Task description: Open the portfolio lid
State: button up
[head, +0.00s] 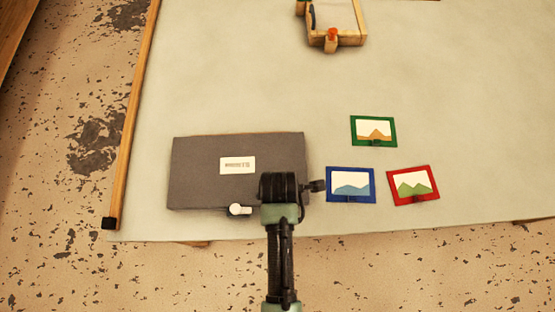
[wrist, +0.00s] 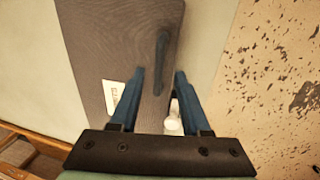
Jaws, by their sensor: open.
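The portfolio (head: 205,172) is a flat dark-grey case with a pale label (head: 238,165), lying shut at the front left of the table. My gripper (wrist: 160,72) is open over its front right part. In the head view, my wrist hides the fingers. In the wrist view, a dark upright handle (wrist: 162,52) stands on the lid (wrist: 105,35) near one edge, between and just beyond the two blue fingertips. I cannot tell whether they touch it. A white round knob (head: 238,209) sits at the portfolio's front edge; it also shows in the wrist view (wrist: 173,123).
Three framed picture cards, green (head: 373,131), blue (head: 351,185) and red (head: 413,186), lie right of the portfolio. A wooden tray (head: 350,40) stands at the back. The table's front edge is close below the portfolio. The middle is clear.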

jog(key=shift+w+f, duration=0.15)
jog(key=shift+f, duration=0.5)
jog(key=shift+w+f, duration=0.15)
jog(key=shift+f, duration=0.45)
grip_shut()
dwell(0.6)
